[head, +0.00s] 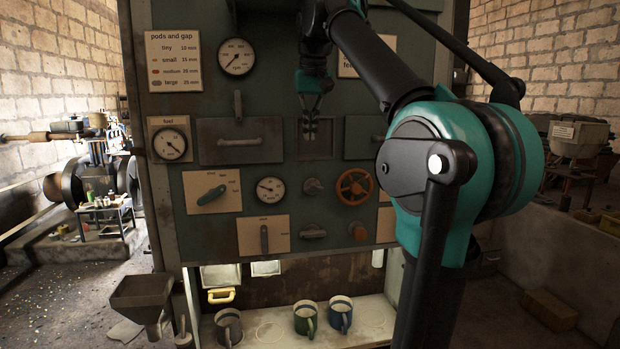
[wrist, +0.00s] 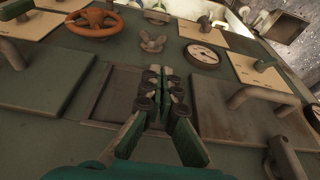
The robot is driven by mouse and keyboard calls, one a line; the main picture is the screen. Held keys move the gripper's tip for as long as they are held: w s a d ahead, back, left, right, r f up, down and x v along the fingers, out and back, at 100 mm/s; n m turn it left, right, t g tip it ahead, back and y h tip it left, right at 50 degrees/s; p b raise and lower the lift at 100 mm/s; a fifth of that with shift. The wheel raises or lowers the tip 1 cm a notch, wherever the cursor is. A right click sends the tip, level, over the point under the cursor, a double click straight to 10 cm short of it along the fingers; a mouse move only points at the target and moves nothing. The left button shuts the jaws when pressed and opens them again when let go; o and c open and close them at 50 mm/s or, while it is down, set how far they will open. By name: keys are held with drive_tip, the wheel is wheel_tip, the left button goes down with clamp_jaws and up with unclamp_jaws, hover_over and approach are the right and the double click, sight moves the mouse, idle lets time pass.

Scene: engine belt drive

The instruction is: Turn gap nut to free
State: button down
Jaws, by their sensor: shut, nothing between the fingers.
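A small wing nut (head: 313,186), likely the gap nut, sits on the green panel between a round gauge and the orange handwheel. In the wrist view the wing nut (wrist: 152,42) shows two spread wings beyond my fingertips. My gripper (head: 311,115) is shut and empty, above the wing nut in the head view and apart from it. In the wrist view my gripper (wrist: 161,80) has its fingers together in front of a recessed rectangular panel. No marking for a free position is readable beside the nut.
The orange handwheel (head: 354,187) and a round gauge (head: 270,190) flank the nut. A drawer-like cover with a handle (head: 239,141) projects at left. A lever (head: 210,195) sits on a plate lower left. Several mugs (head: 305,318) stand on the shelf below.

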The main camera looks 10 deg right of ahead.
sight(306, 188)
drive_tip(key=x, duration=0.8)
drive_tip(key=s+x, duration=0.1)
drive_tip(key=x, duration=0.3)
drive_tip(key=shift+w+f, duration=0.15)
drive_tip(key=shift+f, duration=0.85)
drive_tip(key=shift+a+f+h, duration=0.15)
drive_tip(key=shift+a+h, duration=0.1)
drive_tip(key=shift+h, duration=0.4)
drive_tip(key=shift+a+f+h, duration=0.1)
drive_tip(key=shift+a+h, duration=0.1)
drive_tip(key=shift+h, duration=0.45)
drive_tip(key=shift+a+f, duration=0.45)
drive_tip(key=shift+f, duration=0.25)
drive_tip(key=shift+a+f, duration=0.3)
drive_tip(key=shift+f, duration=0.25)
idle(0.3)
drive_tip(key=shift+f+n+h, duration=0.2)
drive_tip(key=shift+n+h, duration=0.1)
drive_tip(key=shift+h, duration=0.4)
idle(0.9)
